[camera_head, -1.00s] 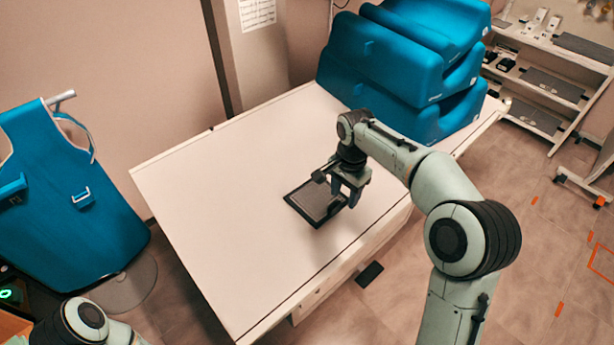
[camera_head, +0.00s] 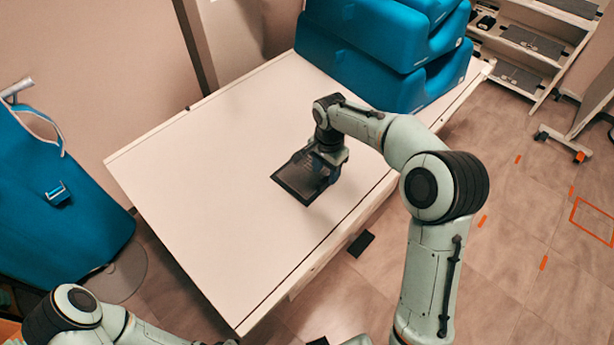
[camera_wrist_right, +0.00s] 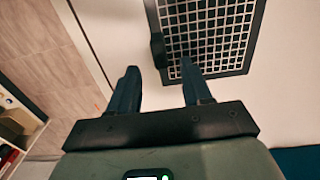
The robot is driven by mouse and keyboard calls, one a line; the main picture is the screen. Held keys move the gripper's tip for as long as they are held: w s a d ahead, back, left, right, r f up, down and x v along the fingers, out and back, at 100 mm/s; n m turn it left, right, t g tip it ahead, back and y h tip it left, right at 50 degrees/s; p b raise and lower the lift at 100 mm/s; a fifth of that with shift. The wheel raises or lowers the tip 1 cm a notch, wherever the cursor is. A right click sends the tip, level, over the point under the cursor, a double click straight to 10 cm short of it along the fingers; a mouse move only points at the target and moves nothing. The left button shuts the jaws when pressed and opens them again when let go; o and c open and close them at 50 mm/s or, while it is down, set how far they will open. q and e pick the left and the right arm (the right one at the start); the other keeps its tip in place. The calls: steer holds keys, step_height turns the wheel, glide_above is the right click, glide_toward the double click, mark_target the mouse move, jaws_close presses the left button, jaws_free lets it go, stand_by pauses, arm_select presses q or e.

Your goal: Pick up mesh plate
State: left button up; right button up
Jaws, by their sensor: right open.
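The mesh plate (camera_head: 292,184) is a dark, flat, framed rectangle lying on the white table. In the right wrist view its white-looking grid and black frame (camera_wrist_right: 247,72) fill the upper right, with a small dark tab (camera_wrist_right: 158,48) on its left edge. My right gripper (camera_head: 325,172) is over the plate's right side and hides part of it. In the right wrist view, its fingers (camera_wrist_right: 159,75) are apart with nothing between them; the tab is just ahead of the gap. Contact cannot be told. My left arm shows at the bottom left, its gripper out of view.
The white table (camera_head: 210,200) is bare to the left of the plate. Blue padded blocks (camera_head: 385,60) are stacked at its back right. A blue apron-like item (camera_head: 60,200) hangs at the left. A shelf rack (camera_head: 530,45) stands at the far right.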

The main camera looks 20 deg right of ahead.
mark_target(324, 179)
step_height(324, 179, down, 4)
steer(key=shift+a+f, duration=0.1)
jaws_close()
